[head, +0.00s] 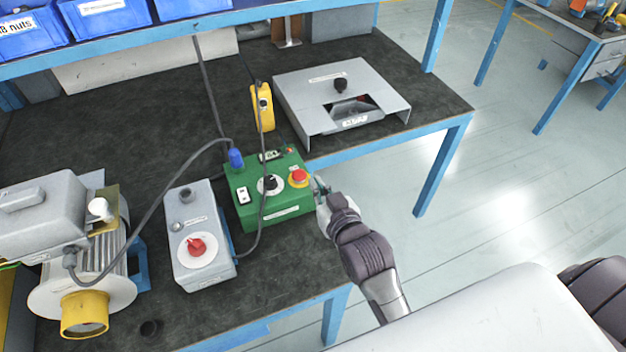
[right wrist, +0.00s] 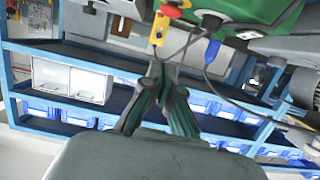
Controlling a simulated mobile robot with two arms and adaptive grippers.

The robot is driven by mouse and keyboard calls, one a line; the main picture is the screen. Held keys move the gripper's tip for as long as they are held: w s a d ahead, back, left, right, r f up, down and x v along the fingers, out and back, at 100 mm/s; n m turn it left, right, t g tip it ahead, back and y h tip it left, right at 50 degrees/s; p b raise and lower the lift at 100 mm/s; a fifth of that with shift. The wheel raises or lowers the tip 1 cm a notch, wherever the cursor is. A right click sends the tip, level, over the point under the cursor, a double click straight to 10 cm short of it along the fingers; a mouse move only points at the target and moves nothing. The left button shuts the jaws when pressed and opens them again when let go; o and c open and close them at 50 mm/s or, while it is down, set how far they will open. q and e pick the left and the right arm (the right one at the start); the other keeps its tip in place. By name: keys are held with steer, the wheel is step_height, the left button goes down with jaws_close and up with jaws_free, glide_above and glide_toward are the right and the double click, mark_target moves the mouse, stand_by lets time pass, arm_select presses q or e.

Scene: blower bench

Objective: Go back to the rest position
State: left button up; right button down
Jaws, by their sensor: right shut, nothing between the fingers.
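My right gripper (head: 321,188) is beside the right side of the green control box (head: 247,212), close to its red emergency button (head: 298,177); I cannot tell whether it touches the box. The right wrist view shows the gripper's fingers (right wrist: 160,72) closed together with nothing between them. The green box also shows at the top of that view (right wrist: 262,10). It carries a black knob (head: 270,183) and a white rocker switch (head: 243,195). My left gripper is not in view.
A grey switch box (head: 200,262) with a red knob and a blower motor (head: 85,250) stand on the left of the bench. A yellow pendant (head: 262,108) and a grey metal cover (head: 310,85) are behind. Dark cables cross the bench. The floor at right (head: 500,190) is clear.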

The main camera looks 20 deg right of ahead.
stand_by(0.5)
steer(key=s+d+f+n+g, duration=0.1)
steer(key=s+f+g, duration=0.25)
steer(key=s, duration=0.45)
steer(key=s+d+f+g, duration=0.1)
steer(key=s+f+g, duration=0.1)
steer(key=s+g, duration=0.35)
steer(key=s+d+f+n+g, duration=0.1)
steer(key=s+f+g, duration=0.2)
steer(key=s, duration=0.7)
step_height(320, 180, down, 27)
steer(key=s+g, duration=0.1)
steer(key=s+d+f+g, duration=0.1)
steer(key=s+d+f, duration=0.1)
steer(key=s+f, duration=1.3)
steer(key=shift+s+d+f+h, duration=0.3)
steer(key=shift+s, duration=0.4)
